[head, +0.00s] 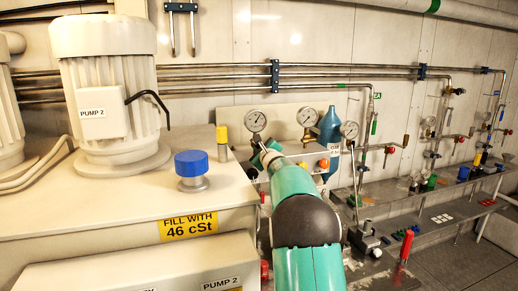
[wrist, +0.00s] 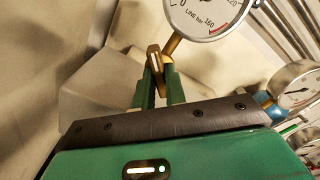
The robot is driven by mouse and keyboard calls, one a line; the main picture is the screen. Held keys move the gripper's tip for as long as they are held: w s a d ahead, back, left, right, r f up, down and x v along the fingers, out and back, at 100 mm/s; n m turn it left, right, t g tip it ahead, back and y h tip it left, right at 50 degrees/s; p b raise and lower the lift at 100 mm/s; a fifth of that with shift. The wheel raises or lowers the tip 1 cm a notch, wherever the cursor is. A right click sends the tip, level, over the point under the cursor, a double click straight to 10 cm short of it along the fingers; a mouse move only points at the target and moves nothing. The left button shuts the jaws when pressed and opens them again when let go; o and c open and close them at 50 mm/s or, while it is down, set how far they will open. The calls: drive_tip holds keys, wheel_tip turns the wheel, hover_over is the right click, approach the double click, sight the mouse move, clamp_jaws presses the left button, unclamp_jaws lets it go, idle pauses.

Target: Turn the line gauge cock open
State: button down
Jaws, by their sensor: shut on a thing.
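The line gauge (wrist: 208,12), a round white dial marked LINE bar, shows at the top of the wrist view. It also shows in the head view (head: 255,121), just above the end of my arm. Its brass cock handle (wrist: 153,58) stands below the dial, beside the brass stem. My gripper (wrist: 158,78) has its two green fingers shut on this handle. The handle's lower part is hidden between the fingers. In the head view my gripper (head: 262,154) is small and partly hidden by my arm, so the handle's angle is not clear there.
Two more gauges (head: 307,116) (head: 349,130) stand to the right. A beige tank with a blue cap (head: 191,164) and pump 2 (head: 106,85) fill the left. A bench with a red-handled tool (head: 405,246) lies right.

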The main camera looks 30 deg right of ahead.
drive_tip(key=shift+m, duration=0.3)
drive_tip(key=m, duration=0.4)
drive_tip(key=shift+m, duration=2)
drive_tip(key=c, duration=1.4)
unclamp_jaws()
drive_tip(key=shift+c, duration=0.2)
